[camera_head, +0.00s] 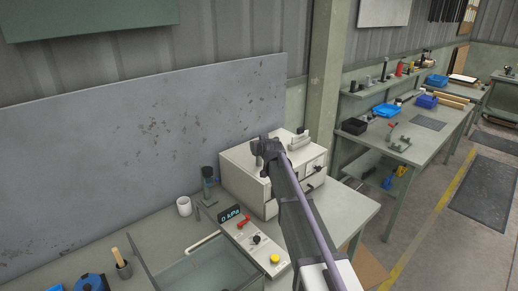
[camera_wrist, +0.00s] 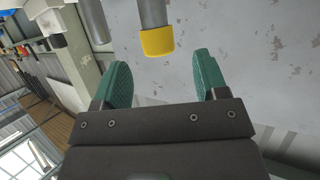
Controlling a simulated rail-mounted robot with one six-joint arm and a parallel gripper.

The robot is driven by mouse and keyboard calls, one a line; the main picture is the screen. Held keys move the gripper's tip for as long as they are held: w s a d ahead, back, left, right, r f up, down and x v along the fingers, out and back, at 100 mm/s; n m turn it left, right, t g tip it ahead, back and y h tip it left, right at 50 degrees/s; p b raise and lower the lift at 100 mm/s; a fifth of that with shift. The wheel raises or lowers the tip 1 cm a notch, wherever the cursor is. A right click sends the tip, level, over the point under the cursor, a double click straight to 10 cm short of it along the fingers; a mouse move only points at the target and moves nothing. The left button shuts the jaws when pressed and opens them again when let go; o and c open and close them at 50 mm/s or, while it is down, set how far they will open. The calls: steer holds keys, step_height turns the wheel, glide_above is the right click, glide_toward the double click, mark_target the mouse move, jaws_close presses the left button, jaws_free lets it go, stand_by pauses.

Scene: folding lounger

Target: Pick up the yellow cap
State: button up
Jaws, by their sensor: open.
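The yellow cap (camera_wrist: 157,42) shows in the wrist view on the lower end of a grey cylinder (camera_wrist: 151,12). It lies beyond my fingertips, roughly centred between them, with no finger touching it. My gripper (camera_wrist: 163,68) is open and empty, its two green fingers spread apart. In the head view my gripper (camera_head: 263,150) is over the white drawer cabinet (camera_head: 240,178). I cannot make out this cap there; the gripper and arm may hide it. A round yellow knob (camera_head: 275,258) shows on the control panel; I cannot tell whether it is related.
A grey wall panel (camera_head: 130,150) stands behind the bench. A white cup (camera_head: 184,206), a dark bottle-like item (camera_head: 208,183) and an open-topped box (camera_head: 205,270) stand left of my arm. Another workbench (camera_head: 435,137) with tools is at the right.

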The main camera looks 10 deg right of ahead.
steer(key=b+x, duration=0.1)
steer(key=x, duration=0.5)
steer(key=shift+d+b, duration=0.1)
steer(key=shift+b, duration=0.25)
steer(key=shift+s+r, duration=0.1)
steer(key=shift+r, duration=0.1)
steer(key=c, duration=1.1)
steer(key=shift+o, duration=0.2)
step_height(320, 180, up, 10)
steer(key=p, duration=1)
steer(key=shift+r, duration=0.15)
